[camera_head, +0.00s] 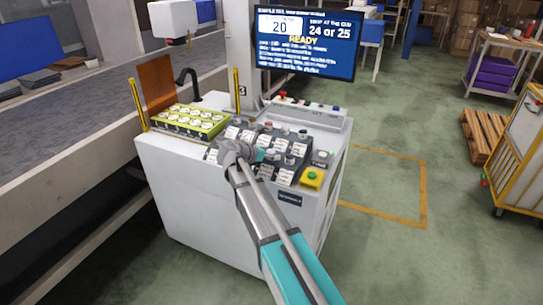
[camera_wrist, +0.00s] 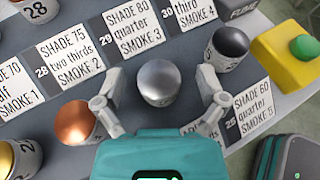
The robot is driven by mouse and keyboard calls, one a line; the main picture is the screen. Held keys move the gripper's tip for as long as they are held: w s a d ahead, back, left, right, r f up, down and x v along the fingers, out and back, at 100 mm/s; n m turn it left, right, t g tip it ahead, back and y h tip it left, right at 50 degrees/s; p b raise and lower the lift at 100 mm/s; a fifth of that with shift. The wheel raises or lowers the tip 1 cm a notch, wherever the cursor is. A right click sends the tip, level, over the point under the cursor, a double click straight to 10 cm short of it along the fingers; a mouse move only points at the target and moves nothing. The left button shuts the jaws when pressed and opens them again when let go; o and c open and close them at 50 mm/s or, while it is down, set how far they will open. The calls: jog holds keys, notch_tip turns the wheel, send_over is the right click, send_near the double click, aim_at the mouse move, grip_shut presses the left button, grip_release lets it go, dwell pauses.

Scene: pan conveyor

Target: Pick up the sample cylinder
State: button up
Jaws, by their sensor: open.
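A sample cylinder with a silver-grey top (camera_wrist: 158,80) stands upright in the middle of the wrist view. My gripper (camera_wrist: 160,103) is open, with one finger on each side of this cylinder and a visible gap to it. I cannot tell how deep the fingers reach, and no number shows on its side. In the head view my gripper (camera_head: 236,152) is over the left part of the dark sample panel and hides what is under it. Other cylinders near it have a copper top (camera_wrist: 76,121), a dark top (camera_wrist: 229,42) and a gold top (camera_wrist: 8,158).
Printed shade cards (camera_wrist: 66,58) lie between the cylinders. A yellow box with a green button (camera_head: 312,177) stands at the panel's right end. A yellow-green tray (camera_head: 165,124) of white-topped pieces is at the left. The screen (camera_head: 306,40) reads READY, 20 and "24 or 25".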

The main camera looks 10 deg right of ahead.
aim_at(271, 152)
jog(key=shift+c, duration=0.3)
grip_shut()
jog(key=shift+r, duration=0.2)
notch_tip(271, 152, up, 3)
jog(key=p, duration=0.3)
jog(key=s+a+r+p, duration=0.9)
jog(key=s+a+p, duration=0.1)
jog(key=shift+r, duration=0.3)
jog(key=shift+w, duration=0.1)
dwell(0.5)
